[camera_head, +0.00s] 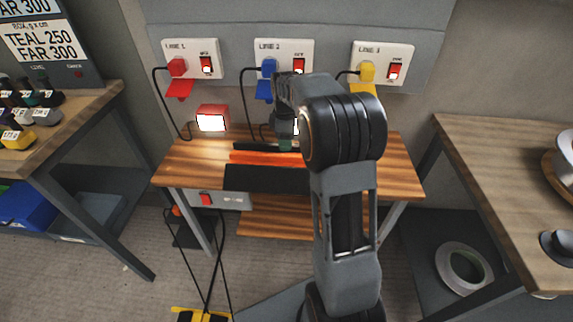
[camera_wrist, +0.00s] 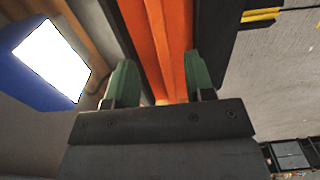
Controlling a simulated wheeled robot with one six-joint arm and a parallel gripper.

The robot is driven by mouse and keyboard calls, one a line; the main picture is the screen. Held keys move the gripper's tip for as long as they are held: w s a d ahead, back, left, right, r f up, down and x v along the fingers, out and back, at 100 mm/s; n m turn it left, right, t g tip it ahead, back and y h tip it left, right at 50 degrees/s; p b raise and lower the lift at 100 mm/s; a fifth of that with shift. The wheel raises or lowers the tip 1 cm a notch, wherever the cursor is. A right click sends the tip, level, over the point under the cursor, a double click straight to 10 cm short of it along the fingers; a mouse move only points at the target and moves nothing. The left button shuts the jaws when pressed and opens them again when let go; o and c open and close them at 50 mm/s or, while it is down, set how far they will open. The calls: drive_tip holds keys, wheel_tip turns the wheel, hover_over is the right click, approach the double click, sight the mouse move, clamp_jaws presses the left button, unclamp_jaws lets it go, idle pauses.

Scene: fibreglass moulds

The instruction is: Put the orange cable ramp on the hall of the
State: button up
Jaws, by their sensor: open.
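The orange cable ramp (camera_head: 262,158) lies on the wooden bench (camera_head: 190,165), an orange strip with black flanks on both sides. My arm hides its right end. My gripper (camera_head: 285,140) is over the ramp, pointing down. In the wrist view the ramp (camera_wrist: 160,30) runs between the two green fingers of my gripper (camera_wrist: 160,75). The fingers are open, one on either side of the orange strip; I cannot tell whether they touch it.
A red box with a lit screen (camera_head: 211,119) stands at the bench's back left. Wall sockets carry red (camera_head: 178,67), blue (camera_head: 268,68) and yellow (camera_head: 367,71) plugs. Cables hang to the floor at left. Tables stand left (camera_head: 85,108) and right (camera_head: 480,150).

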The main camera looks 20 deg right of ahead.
sight(286, 156)
drive_tip(key=shift+f+b, duration=0.85)
drive_tip(key=shift+f, duration=2.9)
drive_tip(key=shift+c, duration=0.5)
clamp_jaws()
drive_tip(key=shift+r, duration=0.1)
